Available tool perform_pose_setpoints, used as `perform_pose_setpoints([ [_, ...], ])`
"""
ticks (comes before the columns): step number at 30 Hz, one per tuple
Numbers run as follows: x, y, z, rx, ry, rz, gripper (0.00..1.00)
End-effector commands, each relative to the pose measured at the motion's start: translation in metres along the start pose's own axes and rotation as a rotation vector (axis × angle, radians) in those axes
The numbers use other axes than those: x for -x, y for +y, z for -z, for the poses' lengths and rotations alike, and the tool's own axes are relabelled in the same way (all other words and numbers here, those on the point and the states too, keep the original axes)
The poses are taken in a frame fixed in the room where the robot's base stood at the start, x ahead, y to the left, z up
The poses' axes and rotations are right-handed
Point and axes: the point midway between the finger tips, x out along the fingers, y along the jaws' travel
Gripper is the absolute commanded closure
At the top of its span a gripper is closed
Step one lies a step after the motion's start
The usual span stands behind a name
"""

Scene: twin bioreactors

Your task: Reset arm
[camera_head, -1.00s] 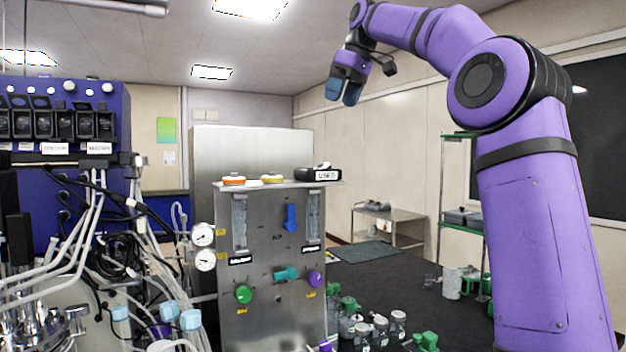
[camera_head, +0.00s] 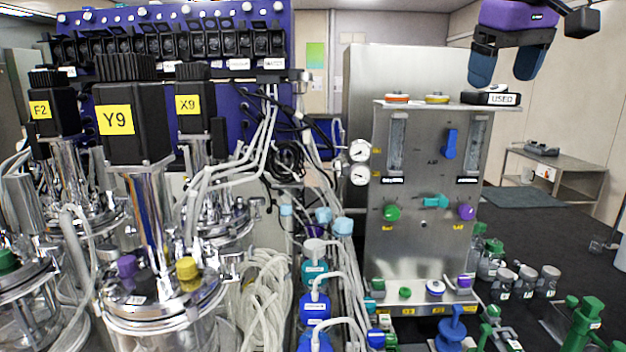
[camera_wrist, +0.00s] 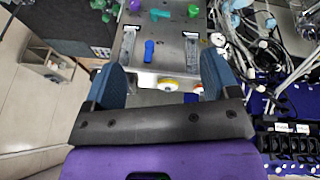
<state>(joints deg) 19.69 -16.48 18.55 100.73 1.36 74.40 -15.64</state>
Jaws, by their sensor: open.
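My gripper (camera_head: 505,66) is at the top right of the head view, pointing down with its two blue fingers spread apart and nothing between them. In the wrist view my open gripper (camera_wrist: 163,82) frames the panel's top edge and the blue handle (camera_wrist: 149,50). The rest of my arm is mostly out of the head view.
Bioreactor vessels with black motors marked Y9 (camera_head: 115,119) and X9 (camera_head: 188,104) crowd the left, with loose tubing (camera_head: 265,290). Bottles (camera_head: 548,282) stand right of the panel. A steel side table (camera_head: 585,168) is at the back right, with open dark floor before it.

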Motion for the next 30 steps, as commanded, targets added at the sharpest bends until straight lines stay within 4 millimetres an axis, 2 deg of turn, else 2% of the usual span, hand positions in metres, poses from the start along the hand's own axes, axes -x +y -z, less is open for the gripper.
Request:
perform_pose_setpoints([
  [1,-0.007,-0.009,-0.023,-0.018,0.007,-0.008,0.19],
  [5,-0.029,-0.021,-0.078,-0.084,0.033,-0.017,0.19],
  [9,-0.060,-0.032,-0.139,-0.155,0.064,-0.006,0.19],
  [12,-0.083,-0.039,-0.178,-0.200,0.084,0.013,0.19],
  [15,-0.104,-0.044,-0.209,-0.234,0.100,0.034,0.19],
  [18,-0.118,-0.049,-0.229,-0.257,0.110,0.050,0.19],
  [21,-0.126,-0.051,-0.239,-0.271,0.114,0.060,0.19],
  [30,-0.127,-0.051,-0.241,-0.274,0.114,0.061,0.19],
])
